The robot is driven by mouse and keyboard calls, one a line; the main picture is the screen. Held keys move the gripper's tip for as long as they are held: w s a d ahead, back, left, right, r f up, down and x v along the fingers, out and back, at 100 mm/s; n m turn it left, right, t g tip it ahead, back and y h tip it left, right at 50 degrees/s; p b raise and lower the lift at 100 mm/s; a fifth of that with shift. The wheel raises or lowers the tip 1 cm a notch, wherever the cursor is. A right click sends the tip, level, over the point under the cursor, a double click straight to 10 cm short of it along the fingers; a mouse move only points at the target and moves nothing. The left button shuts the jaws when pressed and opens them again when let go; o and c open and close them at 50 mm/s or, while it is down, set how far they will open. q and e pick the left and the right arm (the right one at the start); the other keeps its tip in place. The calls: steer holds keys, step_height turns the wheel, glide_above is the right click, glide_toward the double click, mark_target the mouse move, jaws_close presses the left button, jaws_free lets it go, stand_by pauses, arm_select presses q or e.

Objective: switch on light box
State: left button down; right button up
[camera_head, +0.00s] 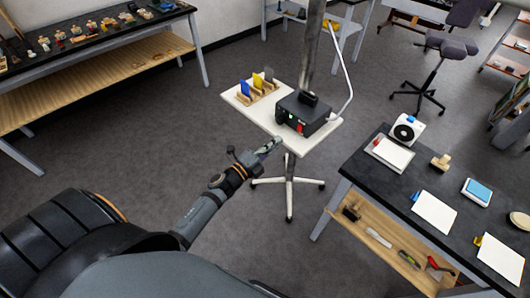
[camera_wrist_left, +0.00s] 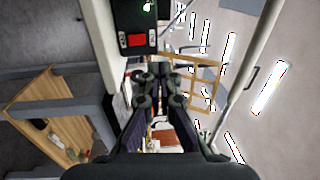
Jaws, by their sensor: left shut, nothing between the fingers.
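A black box (camera_head: 318,113) with a red switch (camera_head: 300,128) and a small green light (camera_head: 291,117) on its front stands on a white wheeled stand (camera_head: 262,118). In the left wrist view the red switch (camera_wrist_left: 136,40) sits on the box's dark face (camera_wrist_left: 126,15), up and left of the fingers. My left gripper (camera_head: 276,142) is shut and empty, just in front of the stand's near edge, apart from the switch. Its closed fingers also show in the left wrist view (camera_wrist_left: 160,72). My right gripper is not in view.
A rack with blue, yellow and grey pieces (camera_head: 258,84) stands on the same stand, left of the box. A post and a thin white arm (camera_head: 341,72) rise beside the box. A dark table (camera_head: 455,190) with papers stands at right; a long workbench (camera_head: 95,35) stands at far left.

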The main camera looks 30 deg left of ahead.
arm_select(q)
steer(key=s+a+f+n+g+y, duration=0.25)
steer(key=s+a+f+n, duration=0.2)
steer(key=f, duration=0.65)
steer(key=s+a+f+n+g+y+b, duration=0.1)
steer(key=s+a+f+n+g+y, duration=0.3)
steer(key=f, duration=0.8)
steer(key=s+a+f+n+g+y, duration=0.1)
steer(key=s+a+f+n, duration=0.35)
steer(key=f, duration=0.65)
steer(key=s+d+f+n+g, duration=0.2)
steer(key=s+f, duration=0.3)
steer(key=s, duration=0.5)
steer(key=s+d+f+n+g, duration=0.1)
steer(key=s+f+n+g, duration=0.3)
steer(key=s, duration=0.5)
steer(key=s+d+f+n+g, duration=0.2)
steer(key=s+f+g, duration=0.1)
steer(key=s+f, duration=0.5)
steer(key=s, duration=0.2)
steer(key=shift+s+d+n, duration=0.3)
steer(key=shift+n, duration=0.1)
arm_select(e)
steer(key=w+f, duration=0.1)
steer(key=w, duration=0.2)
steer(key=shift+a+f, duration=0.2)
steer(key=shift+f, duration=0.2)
